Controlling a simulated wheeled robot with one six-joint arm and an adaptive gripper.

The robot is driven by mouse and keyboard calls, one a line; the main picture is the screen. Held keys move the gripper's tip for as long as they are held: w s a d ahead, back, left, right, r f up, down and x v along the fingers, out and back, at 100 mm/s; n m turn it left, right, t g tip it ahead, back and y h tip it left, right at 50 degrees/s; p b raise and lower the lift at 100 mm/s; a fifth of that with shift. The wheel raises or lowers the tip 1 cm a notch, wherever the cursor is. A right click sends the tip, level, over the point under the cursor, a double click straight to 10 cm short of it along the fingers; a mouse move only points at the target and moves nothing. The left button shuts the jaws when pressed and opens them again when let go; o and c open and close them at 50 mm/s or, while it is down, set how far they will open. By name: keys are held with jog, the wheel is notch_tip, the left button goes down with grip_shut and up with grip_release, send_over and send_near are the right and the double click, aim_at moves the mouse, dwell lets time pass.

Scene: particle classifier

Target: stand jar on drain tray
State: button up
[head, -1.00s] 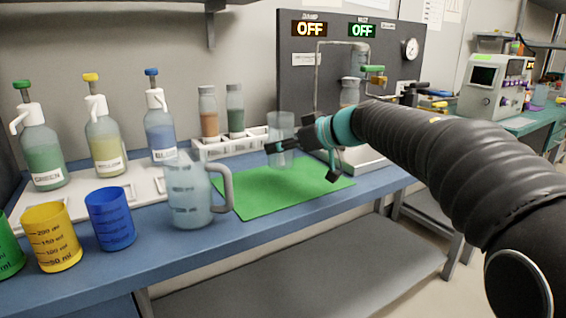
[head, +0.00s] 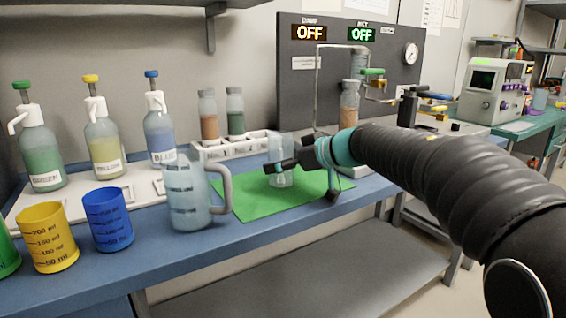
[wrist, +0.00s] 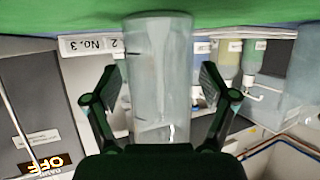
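A clear, empty-looking jar (head: 281,174) stands upright on the green mat (head: 256,204). It also shows in the wrist view (wrist: 160,85), upside down, with its base at the mat. My gripper (head: 282,166) is around the jar, one finger on each side. In the wrist view my gripper (wrist: 160,82) is open, with narrow gaps between the finger pads and the glass. A pale tray edge (head: 356,171) shows behind my gripper under the panel rig. It may be the drain tray, but my arm hides most of it.
A handled beaker (head: 188,200) stands close left of the jar. A white rack (head: 214,151) with two filled jars is behind. A brown-filled jar (head: 349,105) sits at the rig. Blue (head: 108,220) and yellow (head: 48,238) cups and pump bottles are at left.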

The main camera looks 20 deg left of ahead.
jog(key=shift+d+r, duration=0.2)
jog(key=p+v, duration=0.1)
jog(key=v, duration=1)
jog(key=shift+s+d, duration=0.15)
jog(key=shift+d, duration=0.15)
jog(key=shift+r, duration=0.15)
